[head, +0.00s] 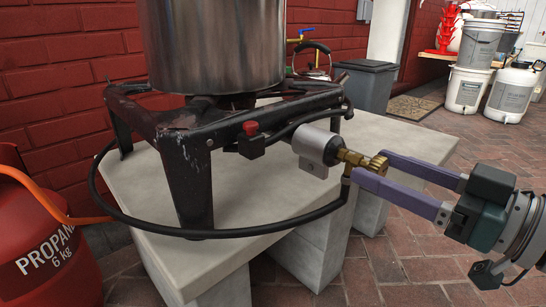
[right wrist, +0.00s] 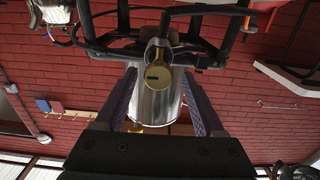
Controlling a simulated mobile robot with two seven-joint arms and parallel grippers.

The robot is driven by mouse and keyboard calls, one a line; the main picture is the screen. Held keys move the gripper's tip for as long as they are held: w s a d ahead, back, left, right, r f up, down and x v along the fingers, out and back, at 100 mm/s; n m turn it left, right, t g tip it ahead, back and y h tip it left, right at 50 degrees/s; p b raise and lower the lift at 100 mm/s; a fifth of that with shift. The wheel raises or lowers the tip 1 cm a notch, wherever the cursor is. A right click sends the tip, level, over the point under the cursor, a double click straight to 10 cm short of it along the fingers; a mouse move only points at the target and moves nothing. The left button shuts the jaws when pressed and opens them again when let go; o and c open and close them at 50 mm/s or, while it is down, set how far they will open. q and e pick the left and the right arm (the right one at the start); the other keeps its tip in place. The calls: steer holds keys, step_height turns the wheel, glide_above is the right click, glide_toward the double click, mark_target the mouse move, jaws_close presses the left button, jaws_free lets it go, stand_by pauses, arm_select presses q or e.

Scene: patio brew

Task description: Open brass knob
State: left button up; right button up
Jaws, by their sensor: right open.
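The brass knob (head: 378,163) sits at the end of the brass valve on the black gas burner (head: 188,150), next to a silver cylinder. My right gripper (head: 371,171) has come in from the right with its two purple fingers open, their tips beside the knob. In the right wrist view the round face of the brass knob (right wrist: 158,76) shows between the spread fingers (right wrist: 158,95). I cannot tell whether either finger touches it. My left gripper is not in view.
A steel pot (head: 212,45) stands on the burner, on a pale stone slab (head: 260,206). A black hose (head: 300,222) loops over the slab's front. A red propane bottle (head: 45,245) stands at left. White buckets (head: 467,88) stand far right.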

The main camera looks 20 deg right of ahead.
mark_target(359, 159)
steer(key=b+x, duration=0.1)
steer(key=x, duration=0.3)
steer(key=shift+w+d, duration=0.1)
jaws_close()
stand_by(0.5)
